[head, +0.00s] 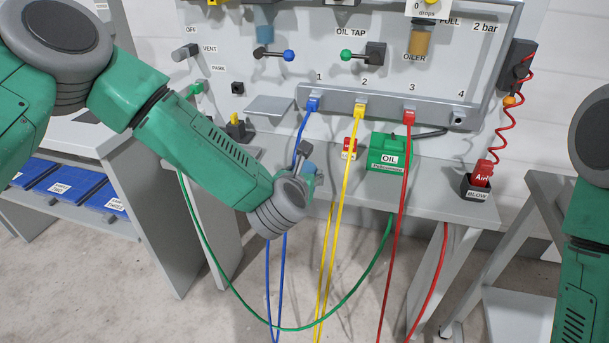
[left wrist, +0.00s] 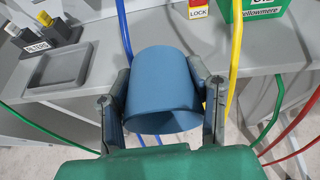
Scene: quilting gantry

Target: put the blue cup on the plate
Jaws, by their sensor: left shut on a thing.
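The blue cup (left wrist: 163,90) is between the two fingers of my left gripper (left wrist: 163,112), which is shut on it. The cup is tilted in the left wrist view, with its wide opening towards the camera. I cannot make out a plate in either view. My right gripper is out of view; only its arm shows at the right edge.
Blue, yellow and red hoses hang from the manifold (head: 385,108) close around my left gripper. A green OIL box (head: 388,152) and a red LOCK block (head: 349,148) stand on the bench (head: 450,197). A shallow grey tray (left wrist: 60,72) lies at the left.

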